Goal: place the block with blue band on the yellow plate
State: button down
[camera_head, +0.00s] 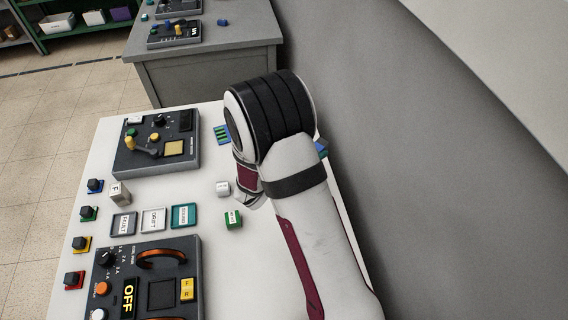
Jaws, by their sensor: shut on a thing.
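My arm reaches in from the lower right, and its wrist covers the right middle of the table. My gripper's fingers are hidden behind the wrist, so their hold does not show. No block with a blue band can be made out clearly. A small blue item (322,149) shows only in part at the right side of the wrist. A yellow square base (80,251) with a dark knob-like piece on it is at the table's left edge. A yellow square panel (173,148) is also set in the upper dark console. I cannot tell which is the yellow plate.
The upper console (130,165) and a lower console (205,265) stand on the white table. Labelled trays (184,227), a white lettered block (119,193), a small white block (223,188) and a green block (233,220) lie between. A grey wall (440,170) rises at the right.

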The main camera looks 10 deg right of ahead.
aim_at(321, 140)
jog(key=w+d, duration=0.2)
jog(key=shift+w+d+r+n+t+y, duration=0.2)
jog(key=shift+w+d+n+t+y, duration=0.1)
jog(key=shift+w+n+y, duration=0.1)
jog(key=w+a+f, duration=0.1)
jog(key=a+f, duration=0.1)
jog(key=a, duration=0.1)
jog(key=w+a+f, duration=0.2)
jog(key=a, duration=0.1)
jog(key=w+a+f, duration=0.2)
jog(key=a, duration=0.1)
jog(key=shift+w+f, duration=0.2)
jog(key=shift+w+a+f, duration=0.1)
jog(key=shift+a+f, duration=0.1)
jog(key=shift+f, duration=0.9)
jog(key=shift+w+a+f, duration=0.1)
jog(key=shift+a+f, duration=0.05)
jog(key=shift+f, duration=0.9)
jog(key=shift+f, duration=0.1)
jog(key=c, duration=0.5)
grip_release()
